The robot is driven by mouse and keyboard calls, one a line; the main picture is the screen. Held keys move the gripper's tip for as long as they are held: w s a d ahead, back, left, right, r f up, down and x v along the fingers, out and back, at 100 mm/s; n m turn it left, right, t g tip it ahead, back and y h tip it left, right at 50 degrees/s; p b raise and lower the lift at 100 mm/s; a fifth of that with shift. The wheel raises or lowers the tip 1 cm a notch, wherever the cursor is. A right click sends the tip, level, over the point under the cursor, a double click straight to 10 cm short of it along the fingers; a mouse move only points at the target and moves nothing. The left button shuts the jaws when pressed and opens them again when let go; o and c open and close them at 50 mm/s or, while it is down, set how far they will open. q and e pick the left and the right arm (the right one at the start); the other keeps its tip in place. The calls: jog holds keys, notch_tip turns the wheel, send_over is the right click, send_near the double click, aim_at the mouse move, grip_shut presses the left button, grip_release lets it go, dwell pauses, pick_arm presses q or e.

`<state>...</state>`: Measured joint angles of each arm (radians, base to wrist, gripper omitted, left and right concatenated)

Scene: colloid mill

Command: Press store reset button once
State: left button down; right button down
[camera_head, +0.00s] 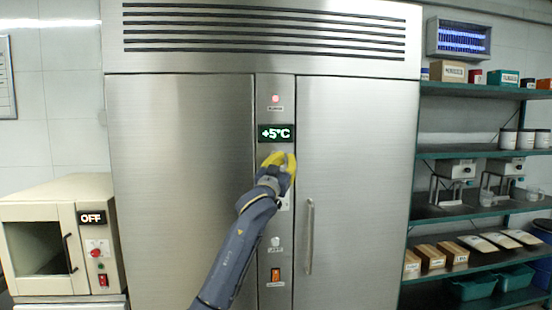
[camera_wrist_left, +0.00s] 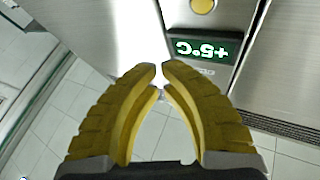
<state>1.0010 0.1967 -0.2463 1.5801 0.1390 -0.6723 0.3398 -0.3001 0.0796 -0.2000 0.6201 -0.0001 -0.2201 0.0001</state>
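The tall steel cabinet has a narrow control strip (camera_head: 275,85) between its two doors. A green display (camera_head: 275,133) reading +5°C sits on this strip; it also shows upside down in the left wrist view (camera_wrist_left: 203,48). My left gripper (camera_head: 281,160), with yellow fingers, is in front of the strip just below the display and hides part of it. In the left wrist view its fingertips (camera_wrist_left: 161,67) nearly meet, with nothing between them. A round yellow button (camera_wrist_left: 203,5) on a metal plate shows at that view's top edge, apart from the fingertips. No reset label is legible. My right gripper is out of view.
A red lamp (camera_head: 275,98) is above the display. A white knob (camera_head: 275,241) and an orange switch (camera_head: 275,273) are lower on the strip. A door handle (camera_head: 309,236) stands out to the right. An oven-like unit (camera_head: 62,240) is left, shelves (camera_head: 470,210) right.

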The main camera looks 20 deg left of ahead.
pick_arm(q)
jog(key=shift+s+r, duration=0.1)
jog(key=shift+r, duration=0.1)
dwell(0.3)
jog(key=w+a, duration=0.3)
jog(key=w, duration=0.5)
jog(key=shift+a, duration=0.35)
jog(key=shift+w+a, duration=0.35)
jog(key=shift+w, duration=0.45)
dwell(2.3)
jog(key=shift+s, duration=0.1)
dwell(0.3)
jog(key=shift+s+d, duration=0.35)
jog(key=shift+s, duration=0.35)
jog(key=shift+s+d, duration=0.35)
jog(key=shift+s, duration=0.4)
jog(key=shift+s+d, duration=0.35)
jog(key=shift+s, duration=0.4)
jog(key=shift+s+d, duration=0.35)
jog(key=shift+s, duration=0.4)
jog(key=shift+f, duration=0.15)
